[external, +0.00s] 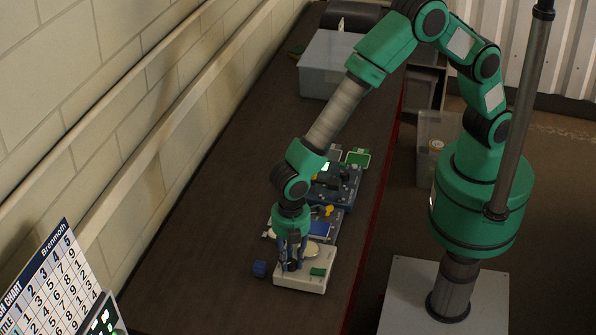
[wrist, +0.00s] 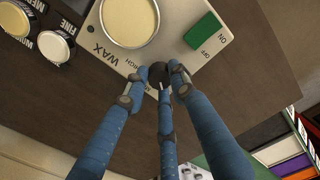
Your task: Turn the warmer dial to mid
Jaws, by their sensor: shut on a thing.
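The wax warmer is a cream box (external: 290,282) at the near end of the dark bench, with a round pan of pale wax and a green switch. In the wrist view the warmer (wrist: 195,60) shows "WAX", "ON" and "OFF" lettering. Its small black dial (wrist: 157,71) sits near the corner by the wax label. My gripper (external: 291,264) points down over the warmer; in the wrist view its blue fingers (wrist: 157,82) are closed around the dial. The fingers partly cover the dial and its scale, so I cannot read the setting.
In the wrist view two round jars (wrist: 54,46) stand to the left. Behind the warmer are blue trays with small items (external: 335,185). The bench's left side is clear.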

